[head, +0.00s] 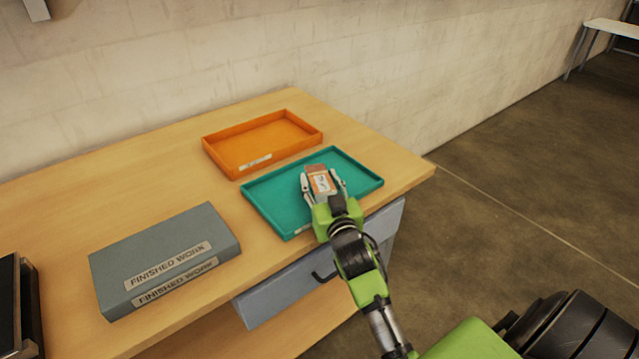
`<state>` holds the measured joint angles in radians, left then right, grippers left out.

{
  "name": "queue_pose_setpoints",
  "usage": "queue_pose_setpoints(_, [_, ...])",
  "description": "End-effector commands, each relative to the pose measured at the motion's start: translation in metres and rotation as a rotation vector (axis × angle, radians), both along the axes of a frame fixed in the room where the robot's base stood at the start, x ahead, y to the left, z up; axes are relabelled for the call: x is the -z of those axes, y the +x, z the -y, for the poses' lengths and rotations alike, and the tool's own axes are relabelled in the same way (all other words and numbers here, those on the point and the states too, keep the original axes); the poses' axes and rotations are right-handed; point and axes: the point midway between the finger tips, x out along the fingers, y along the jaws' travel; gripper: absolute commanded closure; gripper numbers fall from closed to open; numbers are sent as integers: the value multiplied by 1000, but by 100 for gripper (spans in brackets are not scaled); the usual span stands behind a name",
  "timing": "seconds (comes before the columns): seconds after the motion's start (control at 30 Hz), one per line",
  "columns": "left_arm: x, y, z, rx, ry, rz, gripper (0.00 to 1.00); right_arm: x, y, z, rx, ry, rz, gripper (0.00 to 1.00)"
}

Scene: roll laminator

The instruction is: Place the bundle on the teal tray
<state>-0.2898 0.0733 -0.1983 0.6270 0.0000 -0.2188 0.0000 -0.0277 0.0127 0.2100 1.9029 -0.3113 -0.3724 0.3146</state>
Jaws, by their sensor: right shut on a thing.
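The teal tray (274,188) lies on the wooden table, near its front right edge. My right gripper (322,181) reaches over the tray from the front and is shut on a small bundle (321,180) with a brown-orange top and a white label. The bundle is over the right half of the tray. I cannot tell whether it touches the tray floor. The gripper hides part of the tray's front wall. My left gripper is not in view.
An orange tray (231,137) sits behind the teal one. A grey box labelled "FINISHED WORK" (164,246) lies at the left front. A dark object (9,305) stands at the far left. A grey drawer (290,285) is under the table (130,180). A wall runs behind.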

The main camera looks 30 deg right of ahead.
Motion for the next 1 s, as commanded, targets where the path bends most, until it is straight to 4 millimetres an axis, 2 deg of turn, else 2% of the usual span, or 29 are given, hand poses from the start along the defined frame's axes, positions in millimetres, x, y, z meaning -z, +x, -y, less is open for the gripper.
queue_pose_setpoints(0.07, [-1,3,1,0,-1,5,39,-1,0,0,-1,-1,2,87])
queue_pose_setpoints(0.2, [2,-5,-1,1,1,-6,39,3,0,0,-1,-1,2,87])
queue_pose_setpoints(0.23, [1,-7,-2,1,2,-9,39,3,0,0,0,0,0,51])
queue_pose_setpoints(0.27, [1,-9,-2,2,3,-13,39,3,0,0,0,0,0,43])
queue_pose_setpoints(0.4, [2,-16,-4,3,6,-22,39,3,0,0,0,0,0,42])
queue_pose_setpoints(0.7, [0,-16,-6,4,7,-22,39,-1,-2,-1,-1,0,0,42])
queue_pose_setpoints(0.87, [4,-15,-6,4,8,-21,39,0,-27,-9,0,1,-2,42])
queue_pose_setpoints(1.0, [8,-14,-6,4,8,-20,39,-1,-57,-19,0,3,-2,42])
